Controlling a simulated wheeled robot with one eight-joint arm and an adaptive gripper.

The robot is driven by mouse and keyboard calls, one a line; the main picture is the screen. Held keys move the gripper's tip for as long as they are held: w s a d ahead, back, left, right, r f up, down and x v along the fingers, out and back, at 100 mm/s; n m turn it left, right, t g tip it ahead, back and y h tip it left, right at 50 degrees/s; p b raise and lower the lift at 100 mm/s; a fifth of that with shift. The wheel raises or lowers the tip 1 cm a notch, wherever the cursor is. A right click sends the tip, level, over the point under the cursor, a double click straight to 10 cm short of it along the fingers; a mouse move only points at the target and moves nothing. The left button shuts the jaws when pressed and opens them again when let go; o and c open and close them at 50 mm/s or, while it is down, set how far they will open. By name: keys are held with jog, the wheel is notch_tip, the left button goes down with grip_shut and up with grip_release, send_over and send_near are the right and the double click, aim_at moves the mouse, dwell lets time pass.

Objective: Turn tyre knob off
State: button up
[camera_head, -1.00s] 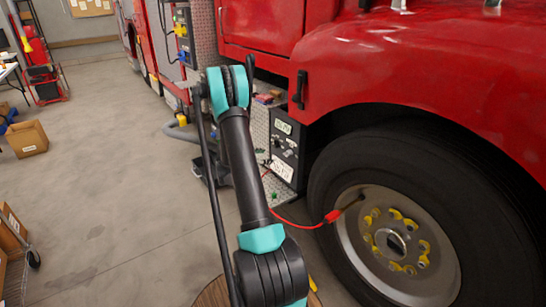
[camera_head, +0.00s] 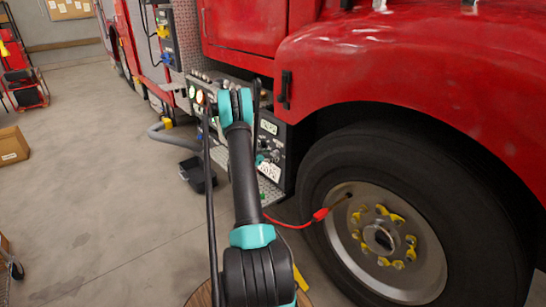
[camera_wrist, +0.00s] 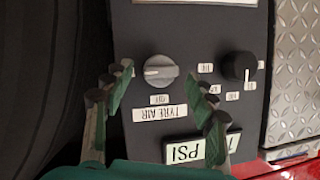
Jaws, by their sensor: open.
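In the wrist view, a round grey knob (camera_wrist: 161,72) sits on a dark panel (camera_wrist: 190,30). Its raised bar lies roughly level across it. An upside-down "TYRE AIR" label (camera_wrist: 160,114) is below it, with small tags beside and below that are too small to read surely. My gripper (camera_wrist: 165,79) is open, one finger on each side of the knob. Gaps show between both fingers and the knob, and nothing is held. In the head view, the panel (camera_head: 269,129) is on the truck beside the front wheel, partly behind my arm.
A black knob (camera_wrist: 239,66) is right of the grey one, and a PSI display (camera_wrist: 203,149) is below, near my right finger. The tyre (camera_head: 330,170) stands right of the panel, with a red hose (camera_head: 290,225) crossing low to the wheel.

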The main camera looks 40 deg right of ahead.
jog(key=shift+x, duration=1.2)
jog(key=shift+c, duration=0.6)
jog(key=c, duration=1)
